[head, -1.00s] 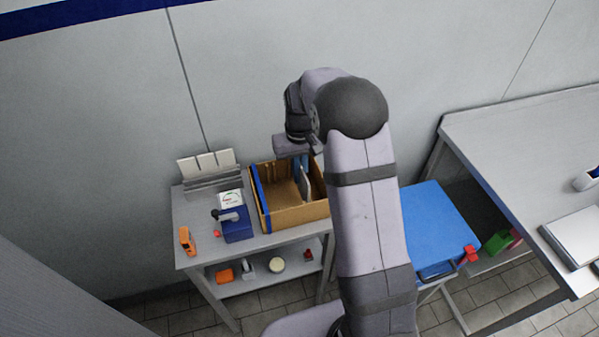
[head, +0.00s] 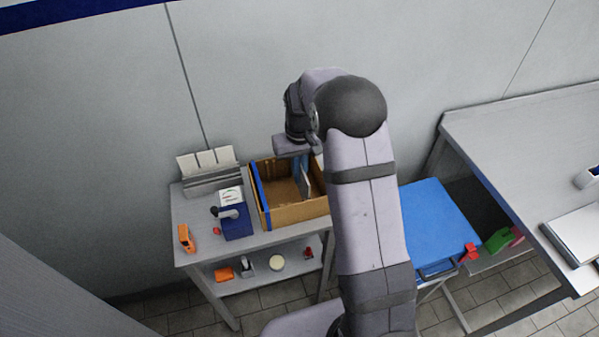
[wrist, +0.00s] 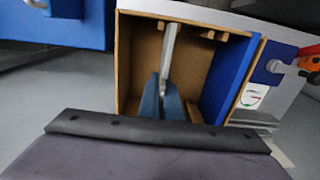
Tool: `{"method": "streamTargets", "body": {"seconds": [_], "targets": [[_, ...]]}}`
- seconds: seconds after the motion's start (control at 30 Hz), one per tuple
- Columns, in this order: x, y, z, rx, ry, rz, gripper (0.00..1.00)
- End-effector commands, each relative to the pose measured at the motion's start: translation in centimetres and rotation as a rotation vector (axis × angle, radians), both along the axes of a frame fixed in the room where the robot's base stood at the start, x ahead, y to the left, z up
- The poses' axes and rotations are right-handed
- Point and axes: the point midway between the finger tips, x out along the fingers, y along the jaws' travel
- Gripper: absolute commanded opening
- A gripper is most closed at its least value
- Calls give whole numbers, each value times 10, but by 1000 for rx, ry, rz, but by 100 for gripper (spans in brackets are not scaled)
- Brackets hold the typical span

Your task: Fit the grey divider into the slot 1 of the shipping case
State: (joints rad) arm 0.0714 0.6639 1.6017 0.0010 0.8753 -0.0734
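The shipping case (head: 293,217) is an open cardboard box with a blue band on its left side in the head view. It also shows in the wrist view (wrist: 122,62), with small wooden slot pieces (wrist: 208,34) on one inner wall. The grey divider (head: 305,184) stands upright inside the case walls; in the wrist view (wrist: 170,52) I see its thin top edge, slightly slanted. My gripper (wrist: 162,100) has its blue fingers on both sides of the divider, shut on it. The divider's lower edge is hidden, so I cannot tell how it sits in a slot.
A rack with several pale panels (head: 208,160) stands left of the case. A blue box (head: 236,224), a white dial (head: 230,196) and an orange tool (head: 186,238) share the bench. A blue-topped stand (head: 430,222) is to the right.

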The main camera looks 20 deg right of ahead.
Motion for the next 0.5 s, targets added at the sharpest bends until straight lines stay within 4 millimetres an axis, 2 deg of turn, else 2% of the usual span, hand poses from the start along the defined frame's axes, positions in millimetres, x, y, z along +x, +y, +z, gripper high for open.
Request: {"method": "streamTargets", "body": {"seconds": [0.5], "targets": [[0,0,-8,0,0,0,0]]}}
